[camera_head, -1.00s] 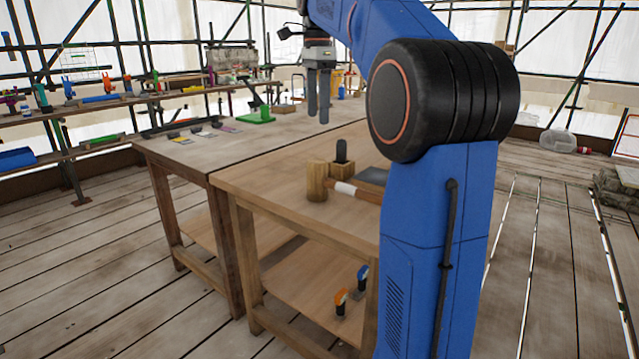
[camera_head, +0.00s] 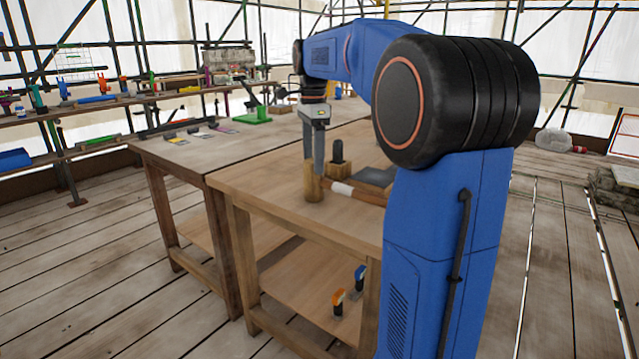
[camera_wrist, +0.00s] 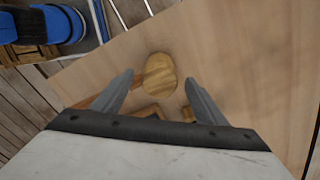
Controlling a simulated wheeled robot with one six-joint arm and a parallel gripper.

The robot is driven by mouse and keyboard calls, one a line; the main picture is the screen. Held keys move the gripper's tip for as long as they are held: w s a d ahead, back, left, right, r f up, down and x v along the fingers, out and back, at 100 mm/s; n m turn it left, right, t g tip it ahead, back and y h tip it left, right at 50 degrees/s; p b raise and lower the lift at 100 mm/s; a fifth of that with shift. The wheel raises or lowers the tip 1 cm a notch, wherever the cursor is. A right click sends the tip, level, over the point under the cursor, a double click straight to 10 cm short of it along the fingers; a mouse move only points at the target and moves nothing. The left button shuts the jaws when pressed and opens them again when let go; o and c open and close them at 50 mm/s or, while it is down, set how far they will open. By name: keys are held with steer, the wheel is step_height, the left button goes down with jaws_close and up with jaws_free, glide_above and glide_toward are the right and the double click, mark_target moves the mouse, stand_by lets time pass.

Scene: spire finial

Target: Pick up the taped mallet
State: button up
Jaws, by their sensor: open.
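My gripper (camera_head: 314,168) points down over the head, fingers apart and empty. In the head view the fingertips overlap the top of the head; how deep they reach I cannot tell. In the wrist view the round head (camera_wrist: 159,71) shows between and slightly beyond the fingertips (camera_wrist: 158,80), with part of the handle behind the left finger.
A wooden block with a black-topped tool (camera_head: 338,157) stands just behind the mallet. A dark flat plate (camera_head: 374,177) lies to its right. A second table (camera_head: 215,150) adjoins at the back left. Clamps (camera_head: 338,303) sit on the lower shelf. The bench front left is clear.

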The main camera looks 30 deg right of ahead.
steer(key=shift+f, duration=0.95)
steer(key=c, duration=1.2)
steer(key=shift+r, duration=0.1)
steer(key=shift+c, duration=0.2)
